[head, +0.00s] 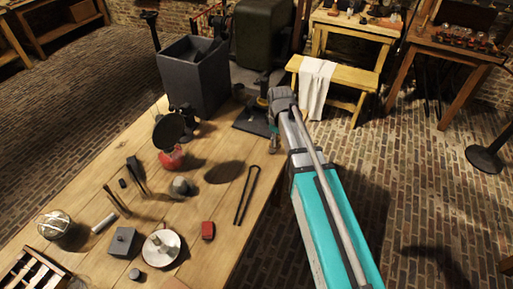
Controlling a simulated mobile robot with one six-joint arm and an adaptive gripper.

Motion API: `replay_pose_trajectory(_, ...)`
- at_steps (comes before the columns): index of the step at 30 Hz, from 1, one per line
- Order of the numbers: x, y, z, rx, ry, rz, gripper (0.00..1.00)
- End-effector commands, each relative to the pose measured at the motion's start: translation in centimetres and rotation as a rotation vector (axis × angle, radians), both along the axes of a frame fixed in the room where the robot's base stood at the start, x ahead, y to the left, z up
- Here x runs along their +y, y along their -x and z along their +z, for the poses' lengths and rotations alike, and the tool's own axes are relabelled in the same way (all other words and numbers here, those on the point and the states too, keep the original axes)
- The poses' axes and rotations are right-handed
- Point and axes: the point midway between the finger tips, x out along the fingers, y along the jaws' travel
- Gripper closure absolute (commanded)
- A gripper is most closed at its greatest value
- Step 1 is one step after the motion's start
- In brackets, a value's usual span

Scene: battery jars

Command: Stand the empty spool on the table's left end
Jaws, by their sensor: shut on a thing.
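My arm reaches up from the lower right, and its end stands over the table's far right corner. My gripper (274,136) is small and dark there, partly hidden by my own wrist. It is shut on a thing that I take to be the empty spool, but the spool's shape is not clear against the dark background. A small yellowish round piece (262,102) shows beside the wrist; I cannot tell whether it belongs to the spool. The wooden table (215,215) runs from the lower left to the upper middle.
A grey open bin (193,80) stands at the far end. A dark disc (168,132) is above a red object (172,160). A round white-topped piece (161,248), a grey box (123,242), a red block (208,230) and a jar (54,224) crowd the near part.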

Motion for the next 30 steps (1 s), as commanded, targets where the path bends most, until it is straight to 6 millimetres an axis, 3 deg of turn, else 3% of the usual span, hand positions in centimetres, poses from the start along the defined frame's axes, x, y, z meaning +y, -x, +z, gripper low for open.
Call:
replay_pose_trajectory(8, 0.6, -1.0, -0.6, 0.0, 0.0, 0.001, 0.92)
replay_pose_trajectory(24, 5.5, -8.1, -4.7, 0.0, 0.0, 0.001, 0.92)
replay_pose_trajectory(30, 6.2, -9.2, -6.7, 0.0, 0.0, 0.001, 0.92)
